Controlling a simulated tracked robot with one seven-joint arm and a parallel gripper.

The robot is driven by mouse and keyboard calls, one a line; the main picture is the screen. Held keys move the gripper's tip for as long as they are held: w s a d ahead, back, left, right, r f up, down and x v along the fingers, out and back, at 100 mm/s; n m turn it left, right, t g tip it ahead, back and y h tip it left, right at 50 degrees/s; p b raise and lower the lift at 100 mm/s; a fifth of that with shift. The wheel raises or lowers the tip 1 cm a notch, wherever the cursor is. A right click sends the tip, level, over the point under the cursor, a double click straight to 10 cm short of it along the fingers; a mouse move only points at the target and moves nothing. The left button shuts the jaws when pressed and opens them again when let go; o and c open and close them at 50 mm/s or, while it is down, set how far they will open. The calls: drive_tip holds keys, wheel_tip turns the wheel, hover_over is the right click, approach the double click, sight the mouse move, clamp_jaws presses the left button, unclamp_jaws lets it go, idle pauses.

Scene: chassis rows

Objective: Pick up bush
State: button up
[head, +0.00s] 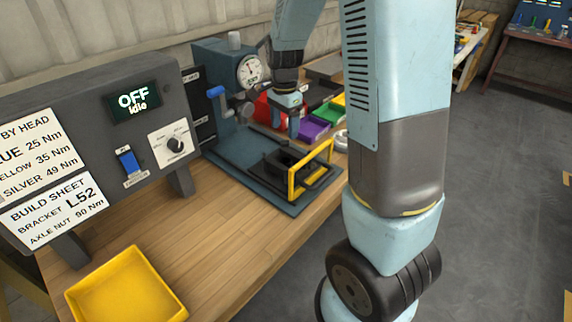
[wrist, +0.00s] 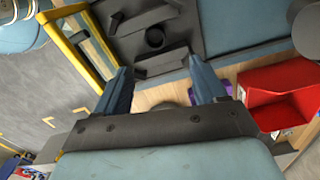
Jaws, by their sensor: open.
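I cannot make out a bush for certain in either view. My gripper (wrist: 160,66) is open, with its two blue fingers apart and nothing seen between the tips. In the head view my gripper (head: 292,124) hangs above the back of the bench, beside the press. The dark fixture (wrist: 118,25) on the press base lies beyond the fingers in the wrist view, with a round dark ring or hole (wrist: 155,38) in it. A pale round dish (head: 341,138) stands by the bins; its contents are hidden.
The blue press (head: 222,75) has a yellow-framed guard (head: 292,178) at the front of its base. Red (wrist: 285,88), purple (head: 313,130) and green (head: 328,112) bins stand behind. A yellow tray (head: 128,290) and the control box (head: 75,115) are at left. Bare wood lies between.

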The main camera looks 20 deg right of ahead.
hover_over(286, 158)
drive_tip(key=f, duration=0.6)
drive_tip(key=shift+s+a+f, duration=0.3)
drive_tip(key=shift+s+a, duration=0.05)
drive_tip(key=shift+s+f, duration=0.2)
drive_tip(key=shift+f, duration=1.1)
drive_tip(key=shift+s+f, duration=0.2)
drive_tip(key=shift+f, duration=1.1)
drive_tip(key=shift+c, duration=0.5)
drive_tip(key=c, duration=1.1)
